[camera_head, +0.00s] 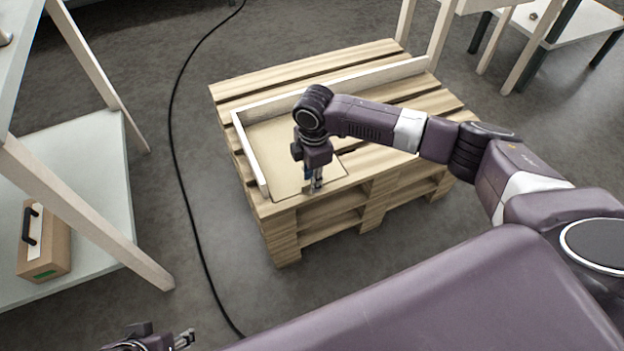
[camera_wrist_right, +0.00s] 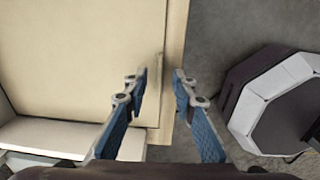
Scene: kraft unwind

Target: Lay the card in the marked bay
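A flat tan sheet, seemingly the card (camera_head: 274,149), lies on the wooden pallet (camera_head: 384,90) inside the corner of white rails (camera_head: 246,150). It also shows in the right wrist view (camera_wrist_right: 80,60). I cannot make out the marked bay separately from the sheet. My right gripper (camera_head: 315,188) points down at the sheet's near edge. In the right wrist view its blue-padded fingers (camera_wrist_right: 160,85) are apart, with nothing clearly held between them. My left gripper (camera_head: 184,340) is at the bottom left, far from the pallet, and only partly in view.
A black cable (camera_head: 178,150) runs over the grey floor left of the pallet. A shelf unit (camera_head: 90,160) on the left carries a brown box with a black handle (camera_head: 44,240). White tables stand at the upper right. My right arm crosses above the pallet.

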